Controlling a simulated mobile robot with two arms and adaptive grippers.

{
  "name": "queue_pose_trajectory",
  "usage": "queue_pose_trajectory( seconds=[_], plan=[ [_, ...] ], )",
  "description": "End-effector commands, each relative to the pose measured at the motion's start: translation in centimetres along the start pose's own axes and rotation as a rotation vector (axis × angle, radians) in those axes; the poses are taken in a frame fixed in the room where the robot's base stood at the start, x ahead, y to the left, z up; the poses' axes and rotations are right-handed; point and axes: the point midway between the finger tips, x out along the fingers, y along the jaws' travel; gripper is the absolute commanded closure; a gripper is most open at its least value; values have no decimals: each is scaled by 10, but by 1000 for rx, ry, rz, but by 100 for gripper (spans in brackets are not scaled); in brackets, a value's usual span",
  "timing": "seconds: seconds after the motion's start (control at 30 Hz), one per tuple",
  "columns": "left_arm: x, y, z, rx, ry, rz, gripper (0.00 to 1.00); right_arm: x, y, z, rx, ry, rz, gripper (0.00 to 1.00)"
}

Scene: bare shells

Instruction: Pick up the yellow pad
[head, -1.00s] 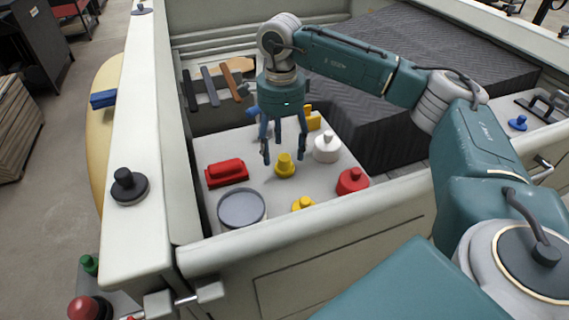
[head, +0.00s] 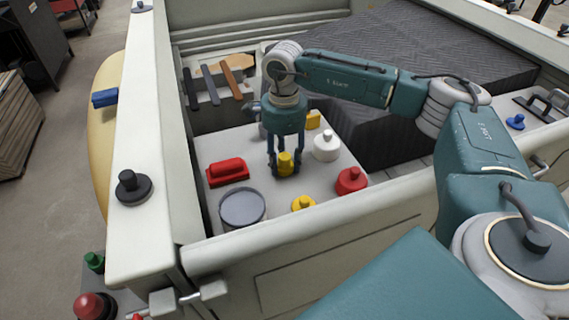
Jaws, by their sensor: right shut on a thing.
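A small yellow pad with a knob (head: 285,161) stands on the light board inside the truck bed shell. My right gripper (head: 285,168) points straight down over it with its fingers on either side, shut on it. The pad looks to be still at board level; whether it touches the board is hard to tell. Another yellow knobbed piece (head: 304,203) is nearer the front wall, partly hidden by that wall. A yellow block (head: 313,119) stands behind my right gripper. My left gripper is not in view.
On the light board (head: 258,178) are a red pad (head: 228,171), a round grey tin (head: 242,207), a white knobbed piece (head: 326,146) and a red one (head: 351,181). The shell's front wall (head: 330,232) and left wall (head: 137,150) rise around the board.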

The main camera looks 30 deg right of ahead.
Motion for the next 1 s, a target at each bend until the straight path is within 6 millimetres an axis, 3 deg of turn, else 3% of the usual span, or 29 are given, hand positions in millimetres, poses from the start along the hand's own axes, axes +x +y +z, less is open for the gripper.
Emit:
queue_pose_trajectory(
  seconds=[0.27,0.47,0.87,1.0],
  plan=[
    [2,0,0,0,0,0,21,-5,0,0,0,-1,-2,79],
    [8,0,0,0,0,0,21,-28,0,1,0,-3,-4,79],
    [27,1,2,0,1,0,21,-139,2,2,0,-4,-5,79],
    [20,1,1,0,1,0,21,-175,3,0,0,-1,-4,79]
  ],
)
